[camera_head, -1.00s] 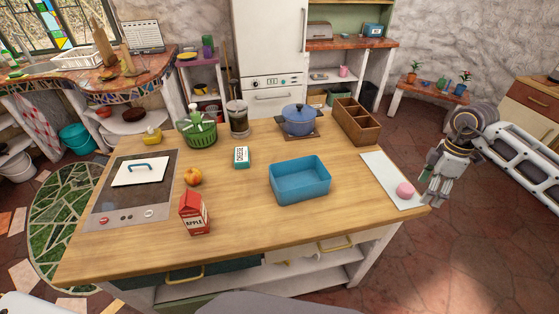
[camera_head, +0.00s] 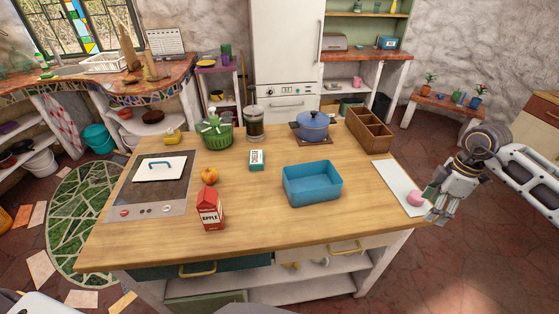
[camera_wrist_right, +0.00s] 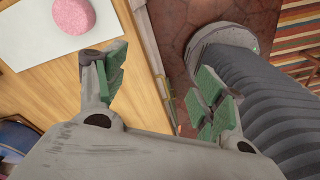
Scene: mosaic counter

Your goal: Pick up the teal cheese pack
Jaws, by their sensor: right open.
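The teal cheese pack (camera_head: 256,160) is a small teal and white box standing on the wooden counter, between the green basket and the blue bin in the head view. My right gripper (camera_head: 432,201) is at the counter's right edge, far to the right of the pack. In the right wrist view the right gripper (camera_wrist_right: 160,90) is open, with green pads apart and nothing between them. The pack is not in the wrist view. My left gripper is not in view.
A blue bin (camera_head: 312,182) stands between the pack and my right gripper. A white board (camera_head: 395,179) with a pink item (camera_head: 414,198) lies by that gripper.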

